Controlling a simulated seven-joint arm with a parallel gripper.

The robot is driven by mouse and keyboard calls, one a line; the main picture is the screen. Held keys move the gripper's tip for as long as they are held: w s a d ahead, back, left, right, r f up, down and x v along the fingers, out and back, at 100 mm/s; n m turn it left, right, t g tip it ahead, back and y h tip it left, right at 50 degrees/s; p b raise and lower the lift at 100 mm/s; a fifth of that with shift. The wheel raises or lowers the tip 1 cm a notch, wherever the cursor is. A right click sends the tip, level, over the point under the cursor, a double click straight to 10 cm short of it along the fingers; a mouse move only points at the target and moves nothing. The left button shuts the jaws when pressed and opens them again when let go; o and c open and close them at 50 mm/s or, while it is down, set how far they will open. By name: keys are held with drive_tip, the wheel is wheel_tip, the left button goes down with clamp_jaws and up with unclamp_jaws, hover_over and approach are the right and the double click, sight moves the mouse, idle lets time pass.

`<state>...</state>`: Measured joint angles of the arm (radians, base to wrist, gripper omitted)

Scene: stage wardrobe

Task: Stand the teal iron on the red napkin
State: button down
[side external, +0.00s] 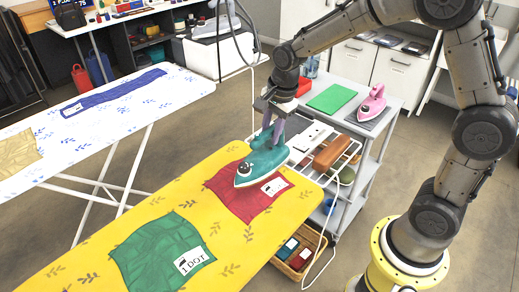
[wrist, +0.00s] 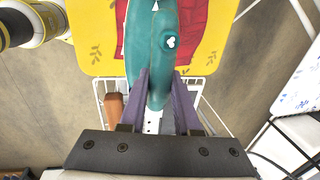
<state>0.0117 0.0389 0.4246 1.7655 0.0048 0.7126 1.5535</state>
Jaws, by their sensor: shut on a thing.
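The teal iron (side external: 262,162) is at the red napkin (side external: 238,200) on the yellow ironing board, its soleplate low over the napkin's upper right part. I cannot tell whether it touches the cloth. My gripper (side external: 272,128) is shut on the iron's handle from above. In the wrist view the purple fingers (wrist: 160,100) close on both sides of the teal iron (wrist: 151,45), and the red napkin (wrist: 208,30) shows beyond it, partly hidden by the iron. A white label lies on the napkin's right part in the side view.
A green napkin (side external: 160,252) with a label lies nearer on the yellow board (side external: 95,262). Behind the board, a grey cart (side external: 345,98) carries a pink iron (side external: 372,103) and a green mat (side external: 333,98). A wire rack with a brown block (side external: 333,152) adjoins the board's end.

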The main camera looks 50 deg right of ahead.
sight(260, 148)
drive_tip(key=w+f, duration=0.4)
drive_tip(key=shift+f, duration=1.9)
drive_tip(key=shift+f, duration=0.15)
drive_tip(key=shift+s+f, duration=0.3)
drive_tip(key=shift+f, duration=0.4)
drive_tip(key=c, duration=0.9)
unclamp_jaws()
drive_tip(key=shift+f, duration=0.1)
drive_tip(key=shift+o, duration=1.4)
drive_tip(key=shift+w+r, duration=0.1)
drive_tip(key=shift+r, duration=0.1)
drive_tip(key=shift+r, duration=0.1)
